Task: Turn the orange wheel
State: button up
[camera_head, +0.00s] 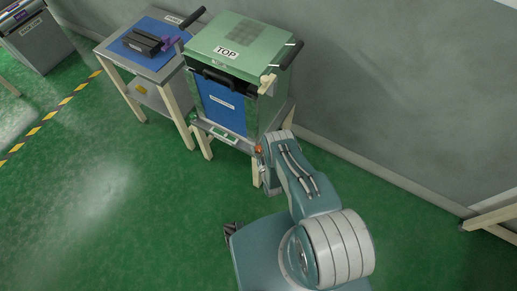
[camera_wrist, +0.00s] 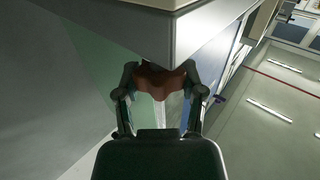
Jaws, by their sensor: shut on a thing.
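The orange wheel (camera_wrist: 160,80) shows in the wrist view as a dark reddish-orange, lobed knob just under the edge of a grey housing. My gripper (camera_wrist: 160,88) has its two fingers on either side of the wheel and is shut on it. In the head view a small orange part of the wheel (camera_head: 259,149) shows below the front right of the green-topped machine (camera_head: 222,52). My arm covers the area to its right, and most of my gripper is hidden there. How far the wheel is turned cannot be told.
The machine has a blue front panel (camera_head: 222,103) and stands on wooden legs against the grey wall. To its left a table (camera_head: 146,60) carries a black device (camera_head: 142,42) and a purple item. The green floor (camera_head: 110,210) in front is clear.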

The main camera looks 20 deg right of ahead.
jog(key=shift+w+a+m+g+h, duration=0.1)
jog(key=shift+m+g+h, duration=0.2)
jog(key=shift+m+h, duration=1.3)
jog(key=shift+w+m+g+h, duration=0.1)
jog(key=shift+m+g+h, duration=0.2)
jog(key=shift+m+h, duration=1.25)
jog(key=shift+n+h, duration=0.55)
jog(key=shift+h, duration=0.3)
jog(key=o, duration=1.1)
jog(key=shift+o, duration=0.2)
jog(key=shift+s, duration=0.1)
jog(key=v, duration=1.2)
